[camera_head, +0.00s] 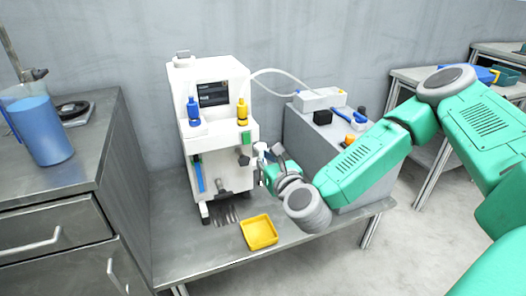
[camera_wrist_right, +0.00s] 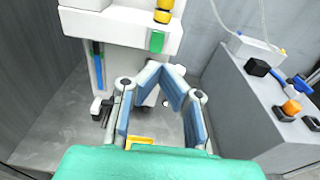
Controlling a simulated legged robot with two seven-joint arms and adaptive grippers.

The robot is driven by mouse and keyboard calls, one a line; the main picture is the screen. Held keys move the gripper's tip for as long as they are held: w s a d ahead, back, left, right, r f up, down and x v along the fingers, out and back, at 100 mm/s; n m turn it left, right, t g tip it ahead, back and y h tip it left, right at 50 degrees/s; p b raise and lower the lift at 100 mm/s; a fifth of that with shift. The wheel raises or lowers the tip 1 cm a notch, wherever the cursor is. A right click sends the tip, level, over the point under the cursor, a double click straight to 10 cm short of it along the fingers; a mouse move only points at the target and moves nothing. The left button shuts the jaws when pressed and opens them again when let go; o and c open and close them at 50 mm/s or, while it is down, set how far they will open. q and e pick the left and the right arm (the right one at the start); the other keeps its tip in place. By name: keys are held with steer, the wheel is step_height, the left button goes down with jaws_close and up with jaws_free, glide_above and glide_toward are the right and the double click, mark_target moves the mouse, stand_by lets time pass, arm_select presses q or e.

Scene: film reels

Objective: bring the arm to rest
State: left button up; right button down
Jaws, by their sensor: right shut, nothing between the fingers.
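My green right arm comes in from the right in the head view. Its gripper (camera_head: 266,158) hangs in front of the right side of a white machine (camera_head: 184,95), above the metal table (camera_head: 185,262). In the right wrist view the gripper (camera_wrist_right: 165,74) has its blue-padded fingers meeting at the tips, with nothing held. The machine's lower front and its green block (camera_wrist_right: 157,42) show beyond the fingers. I cannot tell whether the gripper touches the machine. My left gripper is not in view.
A yellow tray (camera_head: 259,232) lies on the table below the gripper. A grey box (camera_head: 300,140) with small items on top stands right of the machine, close to my forearm. A blue jug (camera_head: 38,130) stands on the left cabinet. The table's front left is clear.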

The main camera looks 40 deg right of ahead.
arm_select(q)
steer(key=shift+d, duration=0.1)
arm_select(e)
steer(key=shift+d+f, duration=0.1)
steer(key=shift+d, duration=0.05)
steer(key=s+a+f+n+g+y+p, duration=0.2)
steer(key=s+a+f+n+g+y, duration=0.2)
steer(key=s+a+f+n, duration=0.45)
steer(key=s+a+f+n+g+y+p, duration=0.2)
steer(key=s+a+f+n+g+y, duration=0.25)
steer(key=a+n, duration=0.55)
arm_select(q)
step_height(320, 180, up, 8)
steer(key=p, duration=0.4)
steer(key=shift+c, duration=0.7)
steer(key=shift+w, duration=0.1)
arm_select(e)
steer(key=s+d+f+n+g+h, duration=0.1)
steer(key=s+d+n+g+h, duration=0.1)
steer(key=s+d+n, duration=0.4)
steer(key=s+d+f+n+g+h, duration=0.2)
steer(key=s+d+n+g, duration=0.3)
steer(key=s+n, duration=0.8)
steer(key=shift+d+f+n+h, duration=0.2)
steer(key=shift+d+n+h, duration=0.2)
steer(key=shift+n, duration=0.45)
